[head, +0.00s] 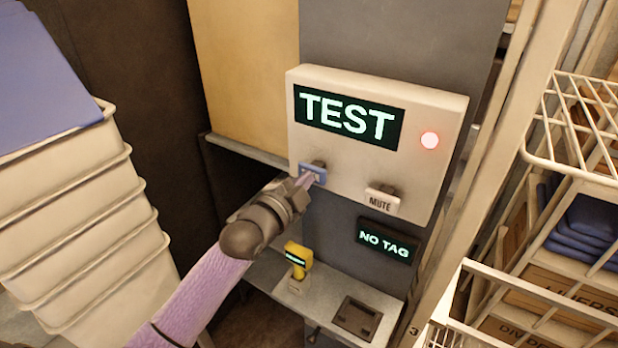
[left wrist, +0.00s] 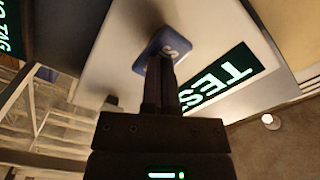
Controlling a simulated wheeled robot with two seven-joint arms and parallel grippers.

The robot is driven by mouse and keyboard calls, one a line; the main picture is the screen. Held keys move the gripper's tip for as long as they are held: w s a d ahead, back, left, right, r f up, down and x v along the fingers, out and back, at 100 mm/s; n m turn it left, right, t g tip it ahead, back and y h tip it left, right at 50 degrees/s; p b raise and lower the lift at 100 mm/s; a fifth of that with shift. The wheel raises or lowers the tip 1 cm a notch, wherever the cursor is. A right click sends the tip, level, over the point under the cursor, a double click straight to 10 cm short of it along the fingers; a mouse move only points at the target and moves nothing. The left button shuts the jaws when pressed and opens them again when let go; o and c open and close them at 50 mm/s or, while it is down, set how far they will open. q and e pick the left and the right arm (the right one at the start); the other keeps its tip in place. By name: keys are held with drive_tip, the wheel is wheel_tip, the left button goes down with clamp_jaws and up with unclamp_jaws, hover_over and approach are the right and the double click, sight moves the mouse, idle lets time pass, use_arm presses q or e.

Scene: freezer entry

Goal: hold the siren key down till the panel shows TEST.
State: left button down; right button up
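The white wall panel (head: 362,180) has a dark display (head: 348,117) that reads TEST in pale green letters. A red lamp (head: 430,140) glows to its right. The blue siren key (head: 313,174) is at the panel's lower left, its label mostly covered. My left gripper (head: 306,180) has its fingertips at the key's face. In the left wrist view, the closed fingers (left wrist: 160,75) meet the blue key (left wrist: 160,48), with nothing held between them. My right gripper is not in view.
Below the panel are a NO TAG display (head: 386,241), a yellow handheld device (head: 298,258) and a grey shelf (head: 322,312). Stacked white bins (head: 85,215) stand at the left. White wire baskets (head: 575,150) and boxes crowd the right side.

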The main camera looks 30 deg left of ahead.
use_arm(q)
drive_tip(key=s+p, duration=0.4)
drive_tip(key=s, duration=0.3)
drive_tip(key=shift+a, duration=0.25)
drive_tip(key=shift+w, duration=0.1)
